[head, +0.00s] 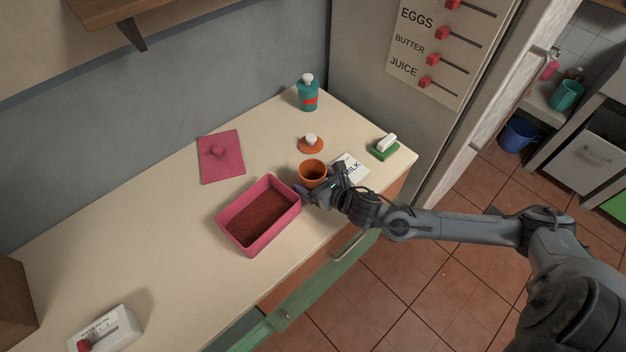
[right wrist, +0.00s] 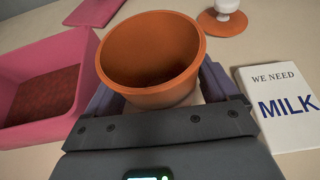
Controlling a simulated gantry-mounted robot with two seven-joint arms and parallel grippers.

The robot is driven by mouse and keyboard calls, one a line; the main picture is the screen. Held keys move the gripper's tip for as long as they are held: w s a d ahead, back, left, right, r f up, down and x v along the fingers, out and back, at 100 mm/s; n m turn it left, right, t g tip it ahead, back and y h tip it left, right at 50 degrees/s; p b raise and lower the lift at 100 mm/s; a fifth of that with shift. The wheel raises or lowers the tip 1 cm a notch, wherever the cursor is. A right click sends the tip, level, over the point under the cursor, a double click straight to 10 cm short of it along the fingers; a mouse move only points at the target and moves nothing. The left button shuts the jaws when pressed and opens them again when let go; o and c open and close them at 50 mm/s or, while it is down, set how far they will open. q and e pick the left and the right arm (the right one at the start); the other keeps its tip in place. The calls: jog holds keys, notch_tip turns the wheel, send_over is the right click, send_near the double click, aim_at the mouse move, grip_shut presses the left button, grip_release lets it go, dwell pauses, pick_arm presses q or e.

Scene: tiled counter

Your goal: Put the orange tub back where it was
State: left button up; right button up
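The orange tub (head: 312,174) is upright and open-topped near the counter's front edge, just right of the pink tray. My right gripper (head: 319,188) is at the tub, with its fingers on either side of the tub's lower body. In the right wrist view the tub (right wrist: 150,60) sits between the two fingers (right wrist: 160,100); its base is hidden by the gripper. A pale strip shows beside the right finger, so I cannot tell if both fingers press on the tub. Whether the tub touches the counter is also unclear. My left gripper is out of view.
The pink tray (head: 227,217) holds brown material. Behind are a pink lid (head: 220,157), an orange lid (head: 311,146) with a white knob and a teal bottle (head: 308,96). The left counter is mostly clear.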

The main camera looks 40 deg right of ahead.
jog(key=shift+o, duration=0.6)
jog(key=shift+r, duration=0.2)
jog(key=shift+s+r, duration=0.1)
jog(key=shift+s, duration=0.1)
jog(key=p+v, duration=0.1)
jog(key=v, duration=1)
jog(key=shift+s+d+r, duration=0.15)
jog(key=shift+s, duration=0.1)
